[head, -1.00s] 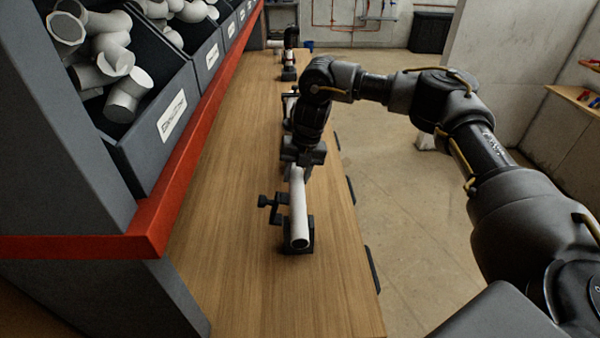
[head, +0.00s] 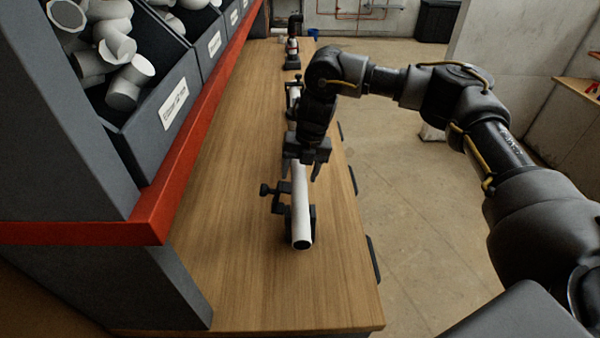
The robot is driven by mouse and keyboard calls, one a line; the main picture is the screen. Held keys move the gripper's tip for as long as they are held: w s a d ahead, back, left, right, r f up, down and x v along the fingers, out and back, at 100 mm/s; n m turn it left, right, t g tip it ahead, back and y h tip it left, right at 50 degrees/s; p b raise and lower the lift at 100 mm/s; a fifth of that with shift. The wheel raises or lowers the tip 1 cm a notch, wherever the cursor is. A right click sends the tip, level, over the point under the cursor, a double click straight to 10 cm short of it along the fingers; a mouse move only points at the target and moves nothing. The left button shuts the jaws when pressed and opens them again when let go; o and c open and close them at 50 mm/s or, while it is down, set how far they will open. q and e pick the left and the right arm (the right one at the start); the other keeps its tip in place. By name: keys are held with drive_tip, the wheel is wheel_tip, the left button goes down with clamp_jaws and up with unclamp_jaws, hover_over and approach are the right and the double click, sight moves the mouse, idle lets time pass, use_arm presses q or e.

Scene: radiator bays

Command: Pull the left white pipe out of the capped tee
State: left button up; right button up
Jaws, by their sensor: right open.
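A white pipe (head: 300,215) lies along the wooden bench with its open end toward me, held in a black clamp fixture (head: 275,196) with a side knob. More white pipe (head: 294,98) shows beyond my right arm, in line with it. My right gripper (head: 302,172) points down at the pipe's middle, its fingers apart, one on either side of it; I cannot tell whether they touch it. My gripper and wrist hide the pipe's middle. I cannot make out the capped tee. My left gripper is not in view.
Dark bins (head: 160,105) of white fittings stand on a shelf with a red edge (head: 180,160) along the left. A dark upright fixture (head: 292,55) stands at the bench's far end. The bench top (head: 230,220) between shelf and pipe is clear.

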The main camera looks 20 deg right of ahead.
wheel_tip(320, 180, up, 10)
drive_tip(key=d, duration=0.1)
drive_tip(key=shift+s+d+b, duration=0.4)
drive_tip(key=shift+s, duration=0.05)
drive_tip(key=shift+r, duration=0.1)
